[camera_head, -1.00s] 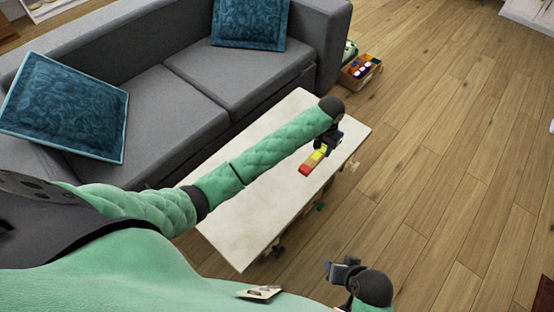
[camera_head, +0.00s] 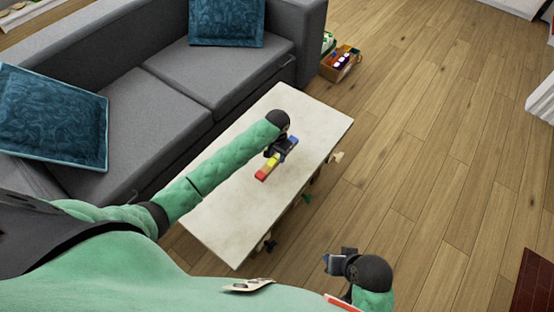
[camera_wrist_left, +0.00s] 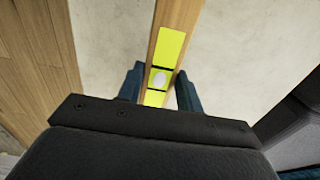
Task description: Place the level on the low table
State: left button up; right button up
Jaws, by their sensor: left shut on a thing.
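The level is a long bar with red, orange and yellow sections (camera_head: 265,168) and a blue far end. My left gripper (camera_head: 277,150) is shut on it near its middle, over the low table (camera_head: 225,225). In the left wrist view the level (camera_wrist_left: 170,45) shows yellow with black lines and a pale round vial, between the two blue fingers (camera_wrist_left: 159,88). Whether the level touches the pale tabletop is hard to tell. My right gripper (camera_head: 334,262) is at the lower right, away from the table; its opening is unclear.
The tabletop is otherwise bare. A grey sofa (camera_head: 190,90) with blue cushions stands along its left side. A box of coloured items (camera_head: 341,63) is on the floor beyond. Small objects (camera_head: 307,198) show along the table's right side. Wood floor is open to the right.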

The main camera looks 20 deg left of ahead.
aim_at(277, 156)
pick_arm(q)
jog(key=shift+f, duration=2)
jog(key=o, duration=1.1)
jog(key=shift+f, duration=0.1)
pick_arm(e)
jog(key=shift+s+d+r, duration=0.1)
jog(key=shift+s+r, duration=0.1)
jog(key=shift+s, duration=0.1)
jog(key=shift+w, duration=0.15)
